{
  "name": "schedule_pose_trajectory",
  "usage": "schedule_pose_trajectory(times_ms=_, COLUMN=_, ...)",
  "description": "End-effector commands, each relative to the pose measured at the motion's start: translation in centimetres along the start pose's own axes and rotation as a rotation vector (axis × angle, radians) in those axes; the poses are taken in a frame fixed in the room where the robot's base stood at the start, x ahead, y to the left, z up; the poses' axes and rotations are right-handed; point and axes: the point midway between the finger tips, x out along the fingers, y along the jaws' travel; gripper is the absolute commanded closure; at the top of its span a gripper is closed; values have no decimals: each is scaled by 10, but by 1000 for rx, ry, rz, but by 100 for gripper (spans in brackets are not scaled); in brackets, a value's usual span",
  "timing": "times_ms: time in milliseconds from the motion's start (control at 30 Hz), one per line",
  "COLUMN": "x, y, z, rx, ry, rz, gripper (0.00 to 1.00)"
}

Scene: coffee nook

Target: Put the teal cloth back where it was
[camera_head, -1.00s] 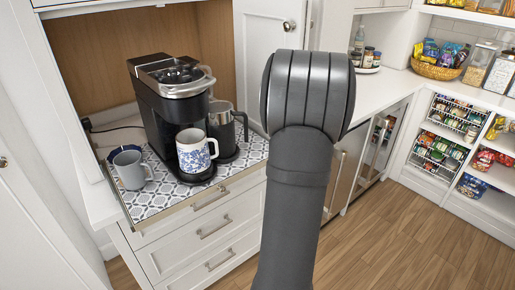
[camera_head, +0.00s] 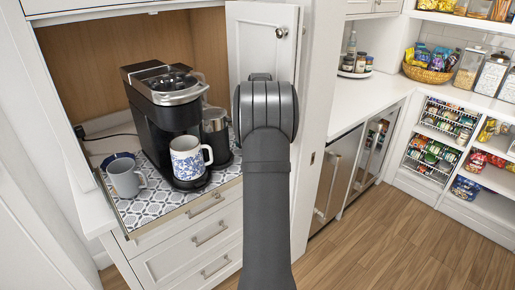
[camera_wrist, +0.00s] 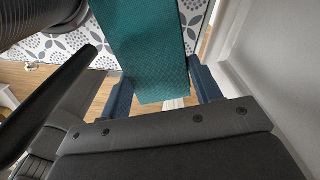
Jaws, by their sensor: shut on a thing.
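The teal cloth (camera_wrist: 152,50) is in the wrist view, a flat, straight-edged band between the two dark blue fingers of my gripper (camera_wrist: 163,88). My gripper is shut on it. The cloth's far end runs out of the top of that view, above the grey-and-white patterned mat (camera_wrist: 85,20); I cannot tell whether it touches the mat. In the head view my arm hides the gripper and the cloth. There the patterned mat (camera_head: 150,208) lies on the pull-out shelf under the coffee maker.
A black coffee maker (camera_head: 150,115), a blue-and-white mug (camera_head: 186,160), a grey mug (camera_head: 125,180) and a steel carafe (camera_head: 215,138) crowd the mat. A white cabinet door (camera_head: 258,45) stands open behind my arm. A dark bar (camera_wrist: 55,95) crosses the wrist view's left.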

Motion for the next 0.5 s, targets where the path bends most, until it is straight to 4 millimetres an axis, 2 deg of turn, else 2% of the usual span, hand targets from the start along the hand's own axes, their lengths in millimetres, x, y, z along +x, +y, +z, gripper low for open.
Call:
schedule_pose_trajectory(times_ms=200, x=1, y=-4, z=13, rx=-2, ry=0, rz=1, gripper=71)
schedule_pose_trajectory(times_ms=400, x=31, y=-4, z=11, rx=0, ry=1, rz=2, gripper=71)
schedule_pose_trajectory(times_ms=500, x=35, y=-4, z=12, rx=0, ry=0, rz=0, gripper=71)
